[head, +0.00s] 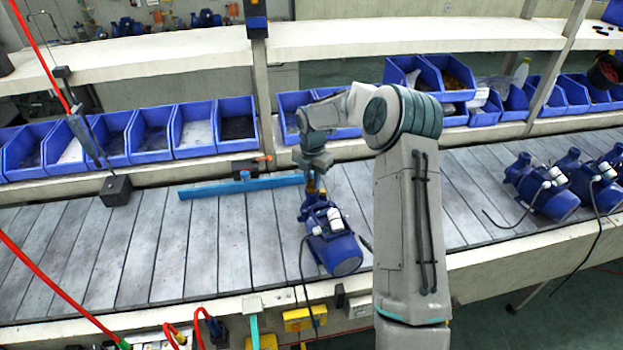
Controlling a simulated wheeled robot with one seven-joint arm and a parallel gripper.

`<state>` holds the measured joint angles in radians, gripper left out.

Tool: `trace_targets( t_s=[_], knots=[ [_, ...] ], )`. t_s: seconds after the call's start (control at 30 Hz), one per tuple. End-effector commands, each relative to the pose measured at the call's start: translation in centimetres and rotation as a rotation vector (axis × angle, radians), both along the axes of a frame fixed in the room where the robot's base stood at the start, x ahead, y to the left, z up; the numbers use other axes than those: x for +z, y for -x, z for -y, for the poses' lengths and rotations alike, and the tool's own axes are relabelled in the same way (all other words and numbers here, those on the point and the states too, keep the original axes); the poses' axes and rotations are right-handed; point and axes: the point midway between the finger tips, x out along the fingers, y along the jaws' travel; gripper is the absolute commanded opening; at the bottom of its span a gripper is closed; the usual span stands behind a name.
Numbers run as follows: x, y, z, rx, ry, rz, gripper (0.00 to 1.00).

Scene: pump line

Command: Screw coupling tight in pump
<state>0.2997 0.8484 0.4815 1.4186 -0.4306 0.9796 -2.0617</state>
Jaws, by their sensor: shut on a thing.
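The blue pump (335,248) lies on the slatted grey line in front of me, with its rounded motor end toward me. My gripper (314,183) points down at the pump's far end and is shut. A small brownish piece shows between the fingers, right at the top of the pump. It is likely the coupling, but it is mostly hidden by the fingers and too small to make out. I cannot tell how deep it sits in the pump.
A blue bar (275,184) with a small upright blue fitting lies left of my gripper. A black block (116,190) with a hanging tool stands further left. More blue pumps (541,188) with cables lie at right. Blue bins (153,132) line the back. The line's left front is clear.

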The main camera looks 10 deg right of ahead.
Motion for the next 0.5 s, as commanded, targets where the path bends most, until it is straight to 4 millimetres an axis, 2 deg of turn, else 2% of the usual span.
trace_targets(
  t_s=[0.27,0.5],
  knots=[
    [-0.13,0.00,-0.01,-0.252,0.001,0.001,0.00],
    [-0.04,0.02,0.02,-0.285,0.001,-0.001,0.00]
  ],
)
